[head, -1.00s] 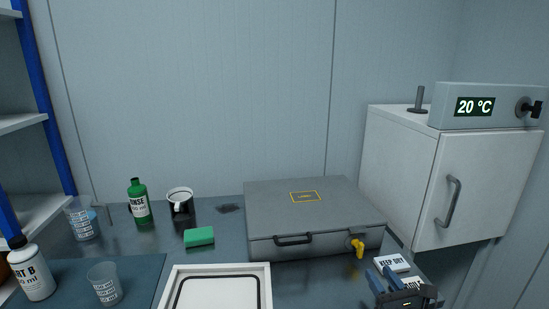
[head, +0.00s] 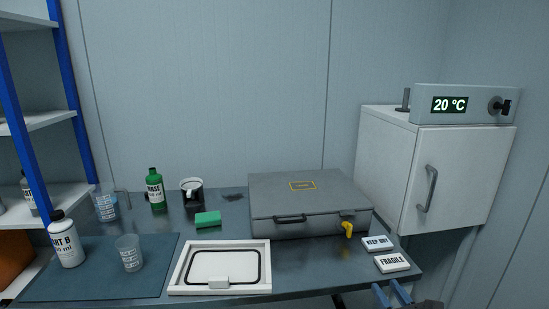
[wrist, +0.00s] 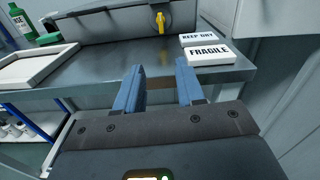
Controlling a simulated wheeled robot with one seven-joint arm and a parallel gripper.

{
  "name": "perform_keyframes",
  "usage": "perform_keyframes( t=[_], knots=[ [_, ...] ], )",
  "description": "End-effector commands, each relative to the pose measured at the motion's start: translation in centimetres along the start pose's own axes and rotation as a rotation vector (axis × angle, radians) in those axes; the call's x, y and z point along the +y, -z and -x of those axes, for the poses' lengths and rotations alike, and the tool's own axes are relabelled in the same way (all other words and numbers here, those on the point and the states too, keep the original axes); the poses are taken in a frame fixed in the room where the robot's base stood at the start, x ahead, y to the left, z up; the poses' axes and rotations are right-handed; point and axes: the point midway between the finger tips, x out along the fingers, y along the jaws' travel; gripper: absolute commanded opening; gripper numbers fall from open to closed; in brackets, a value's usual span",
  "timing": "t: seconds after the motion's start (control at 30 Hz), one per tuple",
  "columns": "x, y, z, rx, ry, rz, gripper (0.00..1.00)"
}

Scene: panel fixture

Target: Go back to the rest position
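My gripper (head: 393,293) is at the bottom edge of the head view, in front of the table's front edge and below the label blocks. In the wrist view its two blue fingers (wrist: 160,88) stand apart with nothing between them. The gripper is open and empty. Most of my arm is out of view.
The table (head: 330,255) carries a grey case (head: 310,205) with a yellow valve (head: 347,229), a KEEP DRY block (head: 378,243), a FRAGILE block (head: 392,262), a white framed panel (head: 178,280), a green sponge (head: 208,219), bottles and cups. A white oven (head: 390,170) is at right.

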Motion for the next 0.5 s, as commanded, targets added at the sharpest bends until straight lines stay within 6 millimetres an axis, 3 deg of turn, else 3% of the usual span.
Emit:
perform_keyframes(
  t=[0.27, 0.5],
  knots=[
    [1.2, 2.3, 3.4, 0.05, 0.009, 0.166, 0.38],
    [2.8, 4.8, 8.5, 0.119, 0.013, 0.417, 0.38]
  ],
)
